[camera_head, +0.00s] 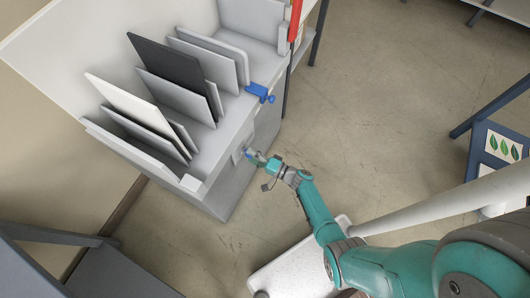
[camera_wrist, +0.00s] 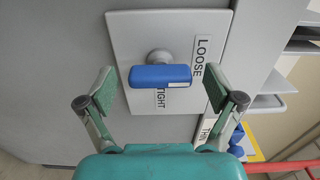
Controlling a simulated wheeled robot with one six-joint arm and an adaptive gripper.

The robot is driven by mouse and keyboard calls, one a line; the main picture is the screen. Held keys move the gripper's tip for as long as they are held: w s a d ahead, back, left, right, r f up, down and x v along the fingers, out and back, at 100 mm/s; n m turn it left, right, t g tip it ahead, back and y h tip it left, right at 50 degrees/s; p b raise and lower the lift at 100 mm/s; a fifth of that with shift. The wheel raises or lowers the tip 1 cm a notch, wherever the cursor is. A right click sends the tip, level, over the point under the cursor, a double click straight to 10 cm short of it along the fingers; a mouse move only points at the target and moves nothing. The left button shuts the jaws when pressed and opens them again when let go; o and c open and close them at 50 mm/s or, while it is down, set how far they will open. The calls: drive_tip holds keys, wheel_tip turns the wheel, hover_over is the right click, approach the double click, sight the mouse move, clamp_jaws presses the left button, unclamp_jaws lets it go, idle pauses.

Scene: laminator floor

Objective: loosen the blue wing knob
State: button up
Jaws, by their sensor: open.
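The blue wing knob (camera_wrist: 160,76) is on a grey plate (camera_wrist: 129,30) on the machine's side, in the middle of the wrist view. Its bar lies crosswise in that view, on a round grey stem. The label LOOSE (camera_wrist: 200,58) is to its right and the label TIGHT, partly covered by the knob, is below it. My gripper (camera_wrist: 154,90) is open, with one finger on each side of the knob and a gap to both ends. In the head view my gripper (camera_head: 261,160) is at the machine's side, and the knob is mostly hidden there.
The grey machine (camera_head: 240,125) has upright slots with white, grey and black boards (camera_head: 165,60). A blue clamp-like part (camera_head: 259,92) sticks out from its edge. Open floor (camera_head: 390,100) lies to the right. A blue-framed stand with a leaf picture (camera_head: 502,146) is at far right.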

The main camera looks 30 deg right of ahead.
drive_tip(key=v, duration=1)
drive_tip(key=shift+s+d, duration=0.15)
drive_tip(key=shift+s, duration=0.15)
drive_tip(key=s+a+f+n+g+h, duration=0.2)
drive_tip(key=s+a+f+g, duration=0.3)
drive_tip(key=s+a, duration=0.4)
drive_tip(key=s+r+n+g+h, duration=0.1)
drive_tip(key=s+n+g+h, duration=0.15)
drive_tip(key=s, duration=0.85)
drive_tip(key=s+d+r+n+t+h, duration=0.1)
drive_tip(key=s+d+r+h, duration=0.15)
drive_tip(key=r, duration=0.55)
drive_tip(key=s+d+r+n+t+h, duration=0.1)
drive_tip(key=s+r+n+h, duration=0.2)
drive_tip(key=r, duration=0.5)
wheel_tip(320, 180, up, 22)
drive_tip(key=s+n+t+y, duration=0.1)
drive_tip(key=n+t, duration=0.2)
drive_tip(key=t, duration=0.2)
drive_tip(key=shift+s, duration=0.15)
